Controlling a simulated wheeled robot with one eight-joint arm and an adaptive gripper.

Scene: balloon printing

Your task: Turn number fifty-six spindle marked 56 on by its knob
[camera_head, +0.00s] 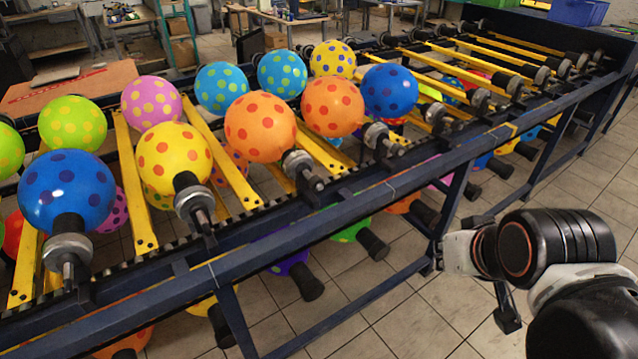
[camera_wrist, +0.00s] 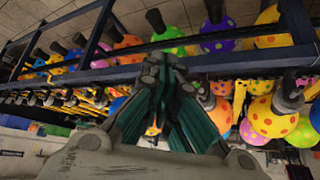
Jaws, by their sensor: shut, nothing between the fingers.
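A dark machine frame (camera_head: 330,235) carries a row of spindles, several with dotted balloons on them. No number 56 can be read on any spindle in either view, so I cannot tell which one it is. Near spindles include one at the blue balloon (camera_head: 67,190), one at the yellow balloon (camera_head: 174,158) and one at the orange balloon (camera_head: 260,127). I see no contact with a knob.
The machine's long front rail (camera_head: 300,258) runs diagonally across the head view. More balloons hang below it, such as a purple one (camera_head: 286,262). Tiled floor (camera_head: 420,315) lies open in front. Blue crates (camera_head: 578,12) stand at the far right end.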

